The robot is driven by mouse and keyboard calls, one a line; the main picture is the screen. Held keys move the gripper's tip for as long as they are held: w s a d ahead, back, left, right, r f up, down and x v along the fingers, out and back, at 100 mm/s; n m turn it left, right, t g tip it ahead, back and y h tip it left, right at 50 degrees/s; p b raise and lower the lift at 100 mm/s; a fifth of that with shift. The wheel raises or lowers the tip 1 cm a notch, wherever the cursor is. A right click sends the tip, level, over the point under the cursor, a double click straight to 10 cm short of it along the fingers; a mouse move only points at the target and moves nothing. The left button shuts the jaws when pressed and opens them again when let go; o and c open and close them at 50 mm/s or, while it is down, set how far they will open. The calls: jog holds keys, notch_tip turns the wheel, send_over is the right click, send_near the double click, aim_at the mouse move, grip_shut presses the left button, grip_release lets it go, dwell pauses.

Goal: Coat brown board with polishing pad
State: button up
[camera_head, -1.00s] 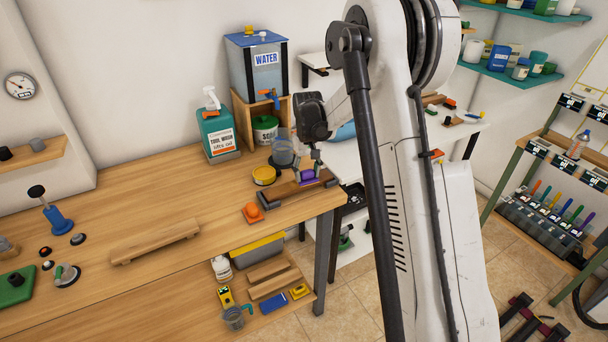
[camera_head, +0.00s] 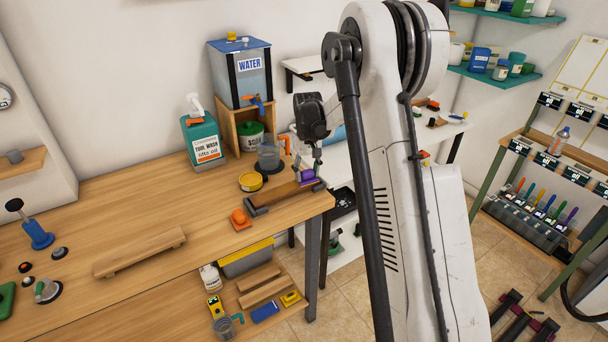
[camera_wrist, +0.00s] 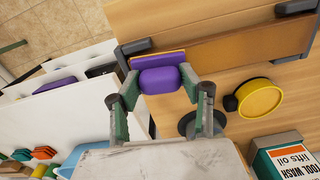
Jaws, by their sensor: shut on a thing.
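The brown board (camera_head: 279,194) lies at the right end of the wooden workbench between dark end blocks. It is the darker strip in the wrist view (camera_wrist: 245,50). My gripper (camera_wrist: 160,88) is shut on the purple polishing pad (camera_wrist: 159,78), with a finger on each side of its purple grip. In the head view the purple pad (camera_head: 307,175) is at the board's right end. The pad's underside is hidden, so I cannot tell whether it touches the board. A yellow round tin (camera_head: 250,182) stands behind the board and shows in the wrist view (camera_wrist: 259,98).
A wooden rest (camera_head: 140,252) lies farther left; bench surface between is clear.

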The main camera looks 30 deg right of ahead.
aim_at(256, 200)
jog(key=shift+d+f+b, duration=0.1)
jog(key=shift+d+b, duration=0.35)
jog(key=shift+d, duration=0.8)
jog(key=shift+w, duration=0.1)
jog(key=shift+a, duration=0.1)
jog(key=shift+a, duration=1.3)
jog(key=shift+s+a+b, duration=0.2)
jog(key=shift+a+b, duration=0.15)
jog(key=shift+a, duration=0.95)
jog(key=shift+s+a+b, duration=0.15)
jog(key=shift+a+b, duration=0.25)
jog(key=shift+a, duration=0.9)
jog(key=shift+s+a+b, duration=0.2)
jog(key=shift+a+b, duration=0.15)
jog(key=shift+a, duration=0.95)
jog(key=shift+s+a+b, duration=0.2)
jog(key=shift+a+b, duration=0.1)
jog(key=shift+a, duration=2.4)
jog(key=shift+s+a+b, duration=0.15)
jog(key=shift+a+b, duration=0.1)
jog(key=shift+a, duration=1.05)
jog(key=shift+s+a+b, duration=0.1)
jog(key=shift+a+b, duration=0.1)
jog(key=shift+a, duration=1.1)
